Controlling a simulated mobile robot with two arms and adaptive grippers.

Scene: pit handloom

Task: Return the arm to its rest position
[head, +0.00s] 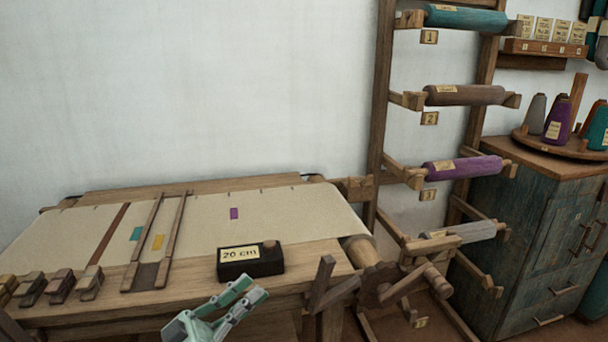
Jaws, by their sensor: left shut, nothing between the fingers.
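My left gripper (244,296) is pale green and shows at the bottom of the head view, in front of the loom's front beam. Its fingers are shut with nothing between them, and they point up and to the right. The dark block labelled "20 cm" (250,262) sits on the front beam just above the fingertips in the picture. I cannot tell how far the gripper is from the beam's edge. My right gripper is out of view.
The loom (310,259) carries stretched cream cloth (280,213) with small coloured patches. Wooden handles (62,284) stand at its left front; a spoked crank (385,290) juts out at right. A rack with rolls (465,95) and a blue-green cabinet (535,240) stand right.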

